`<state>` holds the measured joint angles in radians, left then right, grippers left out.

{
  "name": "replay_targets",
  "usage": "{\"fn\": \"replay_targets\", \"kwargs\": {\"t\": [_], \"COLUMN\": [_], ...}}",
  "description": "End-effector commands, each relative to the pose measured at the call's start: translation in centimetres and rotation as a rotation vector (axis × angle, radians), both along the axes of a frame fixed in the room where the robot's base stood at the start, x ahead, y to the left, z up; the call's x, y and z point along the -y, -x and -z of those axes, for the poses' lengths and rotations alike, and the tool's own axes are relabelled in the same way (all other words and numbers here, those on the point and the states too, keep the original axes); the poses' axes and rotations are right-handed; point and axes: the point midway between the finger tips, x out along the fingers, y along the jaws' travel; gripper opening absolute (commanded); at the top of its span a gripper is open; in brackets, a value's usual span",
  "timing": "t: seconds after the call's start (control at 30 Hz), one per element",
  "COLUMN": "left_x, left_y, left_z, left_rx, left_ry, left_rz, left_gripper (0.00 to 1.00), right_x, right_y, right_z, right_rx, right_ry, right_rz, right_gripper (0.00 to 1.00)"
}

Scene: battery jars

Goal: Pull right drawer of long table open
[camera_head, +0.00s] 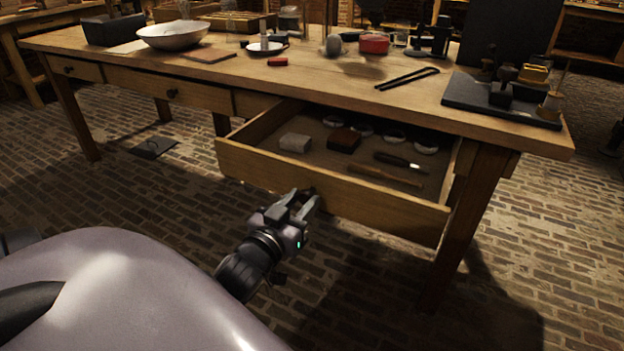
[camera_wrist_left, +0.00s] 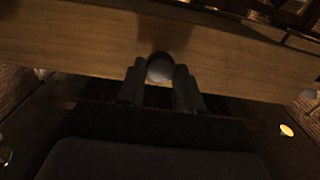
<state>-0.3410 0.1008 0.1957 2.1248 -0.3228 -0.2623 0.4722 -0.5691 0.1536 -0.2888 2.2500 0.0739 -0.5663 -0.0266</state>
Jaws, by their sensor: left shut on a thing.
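The long wooden table (camera_head: 330,82) fills the upper part of the head view. Its right drawer (camera_head: 385,213) is pulled well out, with its inside showing. My left gripper (camera_head: 308,197) is at the middle of the drawer front, shut on the drawer's knob. In the left wrist view the round knob (camera_wrist_left: 160,67) sits between the two fingers, against the wooden drawer front (camera_wrist_left: 75,52). My right gripper is not in view.
The drawer holds a light block (camera_head: 295,142), a dark red block (camera_head: 344,139), several round dishes and long-handled tools. A bowl (camera_head: 172,35), black tongs (camera_head: 407,78) and a dark tray (camera_head: 470,93) are on the tabletop. Brick floor (camera_head: 560,220) lies open to the right.

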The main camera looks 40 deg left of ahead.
Motion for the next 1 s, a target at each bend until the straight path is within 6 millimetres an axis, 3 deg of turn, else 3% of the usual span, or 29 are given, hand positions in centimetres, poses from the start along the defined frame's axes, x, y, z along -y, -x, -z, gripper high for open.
{"fn": "replay_targets", "kwargs": {"t": [0.2,0.4,0.93,0.97,1.0], "left_x": [0.9,1.4,1.6,1.6,1.6], "left_y": [3.8,5.8,6.6,6.6,6.6], "left_z": [-0.1,-0.1,0.0,0.0,0.0], "left_rx": [-0.004,-0.001,0.002,0.002,0.001], "left_ry": [0.002,0.001,-0.001,-0.001,-0.001], "left_rz": [-0.002,-0.001,0.0,0.0,0.0], "left_gripper": [0.0,0.0,0.0,0.42,0.55], "right_x": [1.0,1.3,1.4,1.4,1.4], "right_y": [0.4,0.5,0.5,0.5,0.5], "right_z": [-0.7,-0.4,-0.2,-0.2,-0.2], "right_rx": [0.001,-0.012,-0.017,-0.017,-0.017], "right_ry": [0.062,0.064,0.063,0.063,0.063], "right_rz": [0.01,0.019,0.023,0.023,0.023], "right_gripper": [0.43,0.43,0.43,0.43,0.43]}}
